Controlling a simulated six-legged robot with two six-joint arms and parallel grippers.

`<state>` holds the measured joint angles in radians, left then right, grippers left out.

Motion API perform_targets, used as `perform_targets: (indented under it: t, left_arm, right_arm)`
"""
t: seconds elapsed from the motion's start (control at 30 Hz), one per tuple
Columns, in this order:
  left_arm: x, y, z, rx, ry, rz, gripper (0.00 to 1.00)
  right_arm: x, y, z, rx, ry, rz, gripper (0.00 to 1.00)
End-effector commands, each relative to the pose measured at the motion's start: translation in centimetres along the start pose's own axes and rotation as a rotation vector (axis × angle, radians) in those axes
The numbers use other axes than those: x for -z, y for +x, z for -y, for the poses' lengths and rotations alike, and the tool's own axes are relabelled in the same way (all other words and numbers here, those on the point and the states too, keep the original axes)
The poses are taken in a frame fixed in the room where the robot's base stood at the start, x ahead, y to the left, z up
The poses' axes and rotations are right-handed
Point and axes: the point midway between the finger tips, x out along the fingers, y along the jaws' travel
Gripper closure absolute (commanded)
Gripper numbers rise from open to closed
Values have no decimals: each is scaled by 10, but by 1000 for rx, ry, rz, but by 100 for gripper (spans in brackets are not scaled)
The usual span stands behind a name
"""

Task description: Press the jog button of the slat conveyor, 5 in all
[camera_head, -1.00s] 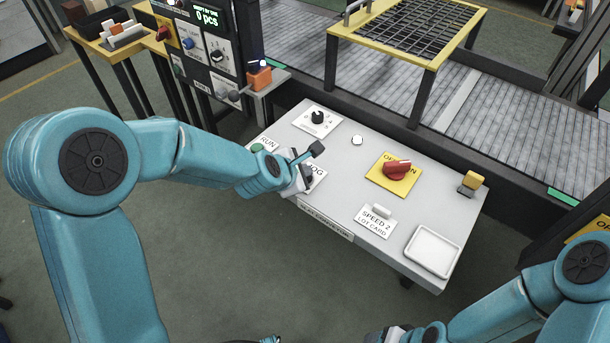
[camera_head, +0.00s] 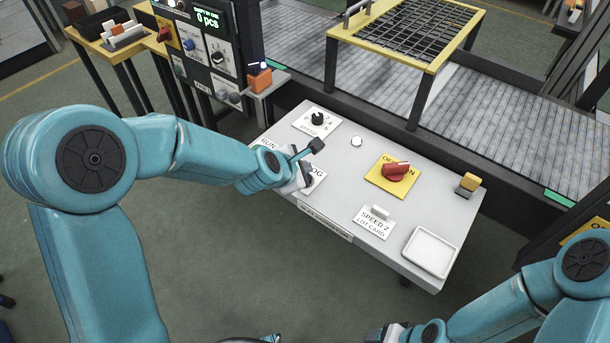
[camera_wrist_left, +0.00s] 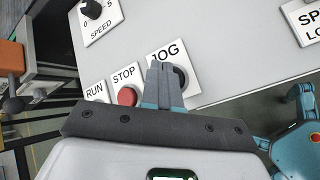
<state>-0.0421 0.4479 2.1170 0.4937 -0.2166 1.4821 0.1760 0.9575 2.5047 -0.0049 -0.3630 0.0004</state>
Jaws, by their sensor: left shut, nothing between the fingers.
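The JOG label (camera_wrist_left: 165,53) and its dark round button (camera_wrist_left: 179,76) show in the left wrist view. My left gripper (camera_wrist_left: 157,66) is shut and empty, its fingertips over the JOG plate and covering part of the button. Whether they touch it I cannot tell. In the head view my left gripper (camera_head: 306,180) is at the left front of the grey control panel (camera_head: 345,190), hiding most of the JOG plate. The slat conveyor (camera_head: 520,115) runs behind the panel. My right gripper (camera_head: 388,334) shows only partly at the bottom edge.
The red STOP button (camera_wrist_left: 127,96) and RUN label (camera_wrist_left: 95,91) lie beside JOG. The panel also has a speed knob (camera_head: 317,118), a red rotary switch (camera_head: 396,171), a lot card (camera_head: 373,221) and a white tray (camera_head: 430,250). The counter display (camera_head: 207,18) reads 0 pcs.

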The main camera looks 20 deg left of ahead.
Motion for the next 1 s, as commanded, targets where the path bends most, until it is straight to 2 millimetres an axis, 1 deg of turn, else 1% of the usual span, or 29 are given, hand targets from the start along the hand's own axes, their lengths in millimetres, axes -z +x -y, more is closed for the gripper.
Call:
perform_targets:
  t: [0.5,1.0]
  left_arm:
    - [-26,-35,-26,0,1,1,100]
    - [-25,-34,-25,0,0,0,100]
  right_arm:
    - [-1,-42,15,0,0,0,33]
    - [-1,-41,15,0,0,0,33]
